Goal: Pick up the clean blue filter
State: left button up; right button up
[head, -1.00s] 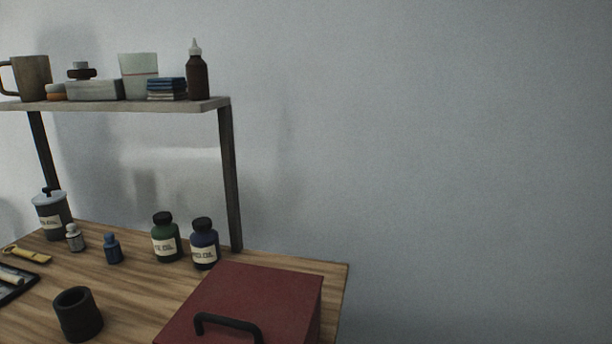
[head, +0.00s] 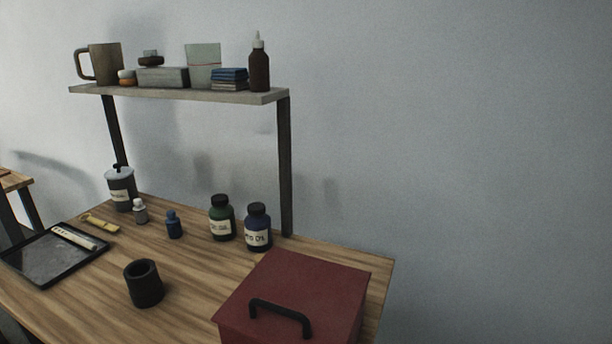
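I cannot make out anything that is clearly a blue filter. Neither of my grippers is in view.
The wooden table (head: 190,275) carries a red box (head: 310,285) with a black handle, a black cup (head: 143,284), a dark tray (head: 40,262) and a green jar (head: 221,218). The shelf (head: 180,95) stands above its back edge. Wall fills the right side.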

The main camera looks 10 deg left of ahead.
aim_at(175, 231)
jog(key=u, duration=1.25)
